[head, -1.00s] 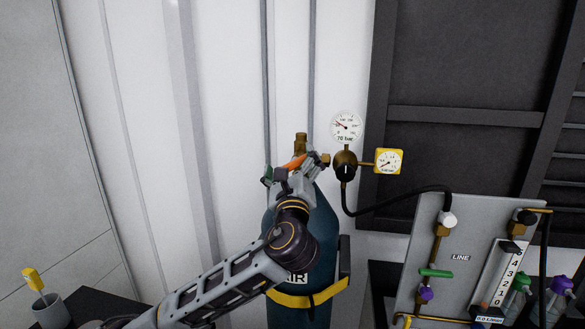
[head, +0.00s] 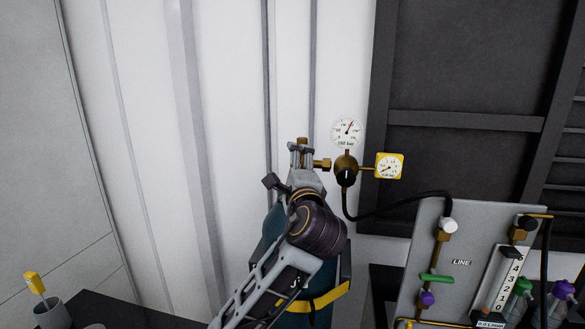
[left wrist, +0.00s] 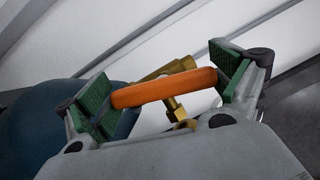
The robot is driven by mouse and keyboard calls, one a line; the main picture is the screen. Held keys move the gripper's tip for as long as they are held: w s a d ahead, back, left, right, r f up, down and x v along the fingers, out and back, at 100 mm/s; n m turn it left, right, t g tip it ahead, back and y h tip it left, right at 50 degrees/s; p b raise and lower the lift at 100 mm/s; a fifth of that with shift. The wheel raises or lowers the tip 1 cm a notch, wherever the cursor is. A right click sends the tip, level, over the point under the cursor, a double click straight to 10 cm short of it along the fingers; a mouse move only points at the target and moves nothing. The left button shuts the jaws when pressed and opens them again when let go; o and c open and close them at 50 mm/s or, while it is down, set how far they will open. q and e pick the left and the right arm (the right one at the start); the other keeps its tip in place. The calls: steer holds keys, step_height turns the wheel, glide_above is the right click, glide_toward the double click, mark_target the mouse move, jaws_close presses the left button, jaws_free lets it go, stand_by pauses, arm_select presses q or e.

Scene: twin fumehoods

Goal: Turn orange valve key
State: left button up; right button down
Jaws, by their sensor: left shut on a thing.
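The orange valve key (left wrist: 178,86) spans between the green pads of my left gripper (left wrist: 160,92) in the left wrist view. My left gripper (head: 301,160) is shut on it at the top of the dark teal gas cylinder (head: 270,232). The key is hidden behind the gripper in the head view. The brass valve (head: 322,164) shows just right of the gripper, and its brass also shows behind the key in the left wrist view (left wrist: 172,70). My right gripper is not in view.
A round white gauge (head: 347,131) and a yellow square gauge (head: 390,166) sit on the brass regulator (head: 346,174) close right of the gripper. A black hose (head: 400,199) runs to the grey line panel (head: 425,240). A grey cup (head: 48,311) stands lower left.

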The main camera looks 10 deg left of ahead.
arm_select(q)
steer(key=shift+n+g, duration=0.4)
steer(key=shift+n, duration=0.5)
steer(key=o, duration=0.7)
steer(key=v, duration=1.2)
steer(key=shift+a, duration=0.15)
